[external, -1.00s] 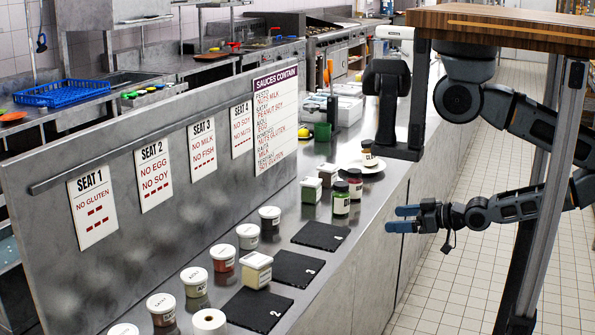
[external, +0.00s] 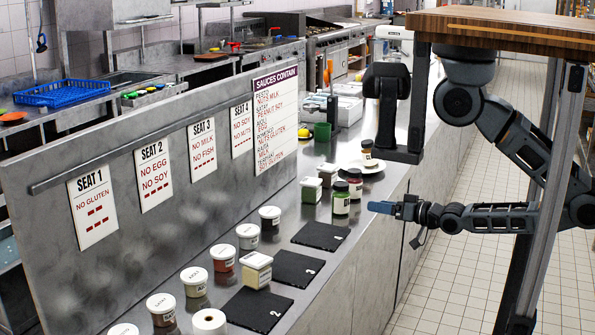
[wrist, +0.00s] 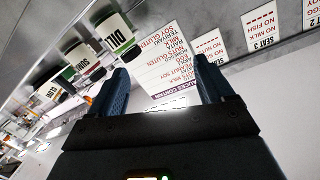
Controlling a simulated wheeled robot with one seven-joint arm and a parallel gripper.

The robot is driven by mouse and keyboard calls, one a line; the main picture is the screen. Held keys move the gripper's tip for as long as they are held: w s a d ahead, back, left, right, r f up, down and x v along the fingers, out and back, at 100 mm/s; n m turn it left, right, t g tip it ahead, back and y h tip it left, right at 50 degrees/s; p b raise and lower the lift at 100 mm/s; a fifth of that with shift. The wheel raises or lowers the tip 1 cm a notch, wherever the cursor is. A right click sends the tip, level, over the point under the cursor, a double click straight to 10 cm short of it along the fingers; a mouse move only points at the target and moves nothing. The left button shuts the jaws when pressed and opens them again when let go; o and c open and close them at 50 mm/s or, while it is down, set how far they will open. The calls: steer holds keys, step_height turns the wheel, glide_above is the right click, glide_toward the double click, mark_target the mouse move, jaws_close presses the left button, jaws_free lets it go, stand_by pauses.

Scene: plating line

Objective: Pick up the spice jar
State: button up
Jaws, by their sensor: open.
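Three small jars with dark lids stand on the counter's far half. One with green contents (external: 341,199) is nearest my gripper; it reads DILL in the wrist view (wrist: 117,40). Just behind it stands a jar with a reddish-brown band (external: 355,184), whose label, partly readable, looks like SUMAC (wrist: 86,61). A third jar (external: 367,153) stands on or beside a white plate; its label looks like CLOVE (wrist: 49,93). My gripper (external: 380,207) is open and empty, right of the green jar and apart from it. In the wrist view nothing lies between its fingers (wrist: 164,80).
White square tubs (external: 312,190) stand left of the jars. Dark numbered mats (external: 320,236) and round lidded tubs (external: 270,220) line the nearer counter. A metal panel with seat and sauce signs (external: 275,120) borders the left.

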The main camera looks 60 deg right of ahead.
steer(key=w+d+r+m+t+h, duration=0.1)
steer(key=w+d+r+m+h, duration=0.2)
steer(key=d+m, duration=0.4)
steer(key=w+d+r+m+t+h+b, duration=0.1)
steer(key=w+d+r+m+h, duration=0.1)
steer(key=w+d+m+h, duration=0.5)
steer(key=w+d+r+m, duration=0.25)
steer(key=d+m, duration=0.25)
steer(key=d, duration=0.5)
steer(key=m+g+h, duration=0.3)
steer(key=m+g, duration=0.6)
steer(key=m, duration=1.2)
glide_toward(369, 145)
steer(key=x, duration=0.2)
steer(key=f+x, duration=0.1)
steer(key=x, duration=0.2)
steer(key=shift+s+d, duration=0.15)
steer(key=shift+n, duration=0.3)
steer(key=shift+r+b+x, duration=0.2)
steer(key=shift+x, duration=1.65)
steer(key=shift+r+b+x, duration=0.15)
steer(key=shift+b+x, duration=0.05)
steer(key=shift+x, duration=1.7)
steer(key=c, duration=1.4)
